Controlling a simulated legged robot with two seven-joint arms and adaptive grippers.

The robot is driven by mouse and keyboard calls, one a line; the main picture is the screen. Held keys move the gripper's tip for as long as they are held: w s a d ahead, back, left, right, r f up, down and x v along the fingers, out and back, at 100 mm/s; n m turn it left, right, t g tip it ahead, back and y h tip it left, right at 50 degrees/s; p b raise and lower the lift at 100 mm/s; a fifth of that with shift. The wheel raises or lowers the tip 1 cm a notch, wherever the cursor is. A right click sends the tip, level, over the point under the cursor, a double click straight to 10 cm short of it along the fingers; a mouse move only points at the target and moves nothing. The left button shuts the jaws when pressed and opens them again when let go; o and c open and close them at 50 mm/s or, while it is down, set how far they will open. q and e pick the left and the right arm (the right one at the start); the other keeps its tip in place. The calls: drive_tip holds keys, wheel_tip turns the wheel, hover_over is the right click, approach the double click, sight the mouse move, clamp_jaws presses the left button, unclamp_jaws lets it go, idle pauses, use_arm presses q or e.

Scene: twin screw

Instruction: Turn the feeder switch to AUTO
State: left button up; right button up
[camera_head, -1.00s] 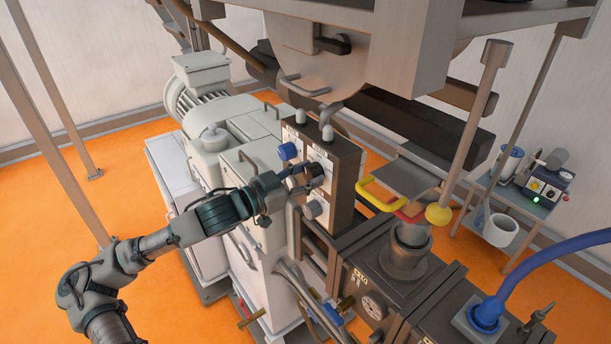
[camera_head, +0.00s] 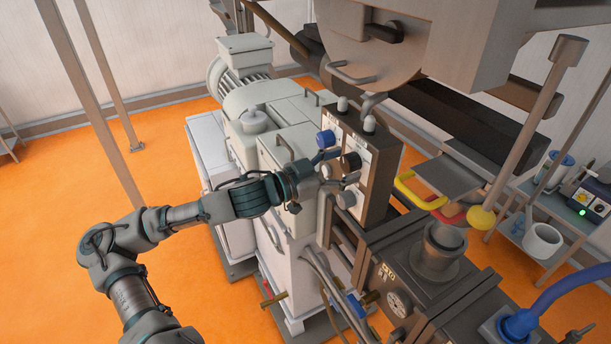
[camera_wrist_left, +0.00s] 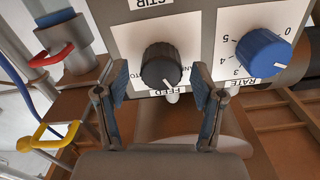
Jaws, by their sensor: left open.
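The feeder switch is a black round knob (camera_head: 350,160) on the grey control box, between a blue knob and a grey knob. In the left wrist view the black knob (camera_wrist_left: 160,64) sits above a FEED label, its white pointer mark aimed down and slightly right. My left gripper (camera_head: 338,167) is open in front of the black knob. In the wrist view its two fingers (camera_wrist_left: 158,88) stand apart on either side of the knob's lower part, with visible gaps. The full AUTO lettering is not readable. My right gripper is not in view.
The blue RATE knob (camera_wrist_left: 263,52) is close beside the black knob. A grey knob (camera_head: 346,199) is below it on the control box (camera_head: 375,185). A yellow handle (camera_head: 418,193) and a grey cup-like inlet (camera_head: 443,246) are to the right. Hoses hang below the box.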

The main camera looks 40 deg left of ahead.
use_arm(q)
drive_tip(key=v, duration=1.1)
drive_tip(key=shift+w+a, duration=0.15)
drive_tip(key=shift+a, duration=0.05)
drive_tip(key=shift+d+f, duration=0.1)
drive_tip(key=shift+f, duration=0.05)
